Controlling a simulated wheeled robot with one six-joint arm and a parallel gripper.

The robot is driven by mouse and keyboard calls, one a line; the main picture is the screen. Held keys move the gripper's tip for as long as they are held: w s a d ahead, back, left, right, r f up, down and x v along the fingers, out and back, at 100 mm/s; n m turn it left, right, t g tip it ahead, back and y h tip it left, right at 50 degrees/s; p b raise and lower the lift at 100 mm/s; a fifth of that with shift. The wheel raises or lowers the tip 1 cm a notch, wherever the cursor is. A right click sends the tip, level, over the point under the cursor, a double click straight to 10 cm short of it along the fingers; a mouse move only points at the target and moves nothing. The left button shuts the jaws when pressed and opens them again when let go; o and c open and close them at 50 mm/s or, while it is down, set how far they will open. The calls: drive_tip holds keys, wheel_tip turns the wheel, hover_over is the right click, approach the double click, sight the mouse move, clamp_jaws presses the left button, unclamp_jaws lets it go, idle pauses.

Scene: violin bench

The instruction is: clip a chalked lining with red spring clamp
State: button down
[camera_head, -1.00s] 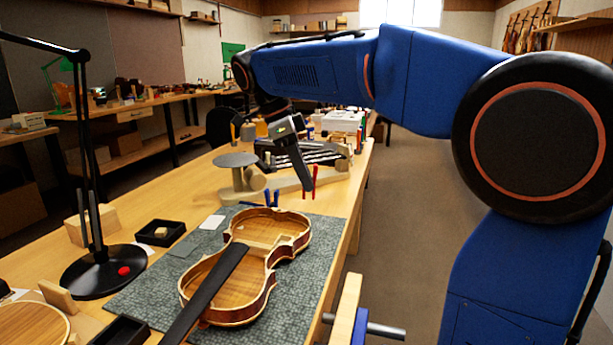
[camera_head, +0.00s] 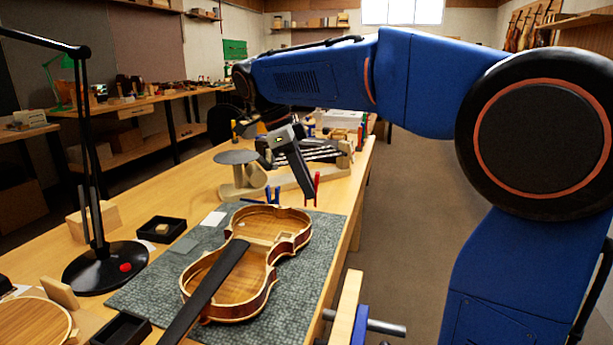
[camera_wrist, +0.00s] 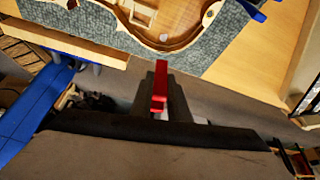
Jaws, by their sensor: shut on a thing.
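My gripper (camera_head: 309,191) is shut on the red spring clamp (camera_head: 317,186) and holds it above the far right end of the mat. The clamp also shows in the wrist view (camera_wrist: 159,86), between my fingers (camera_wrist: 160,104). The open violin body (camera_head: 240,285) lies on the mat, its rim and linings (camera_head: 290,222) exposed. In the wrist view the violin (camera_wrist: 160,22) lies beyond the clamp, which is apart from it. I cannot make out chalk on the lining. Blue clamps (camera_head: 272,195) stand near the violin's far end; blue also shows in the wrist view (camera_wrist: 252,10).
A grey-green mat (camera_head: 310,290) covers the bench. A black lamp (camera_head: 105,268), small black trays (camera_head: 162,230) and a round stand (camera_head: 236,160) are around it. A wooden vise (camera_head: 345,308) juts from the front edge. The floor at right is clear.

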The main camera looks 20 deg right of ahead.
sight(306, 205)
drive_tip(key=shift+f, duration=1.55)
drive_tip(key=shift+f, duration=1.75)
idle(0.5)
drive_tip(key=c, duration=1.6)
unclamp_jaws()
drive_tip(key=v, duration=1.7)
drive_tip(key=shift+r, duration=0.2)
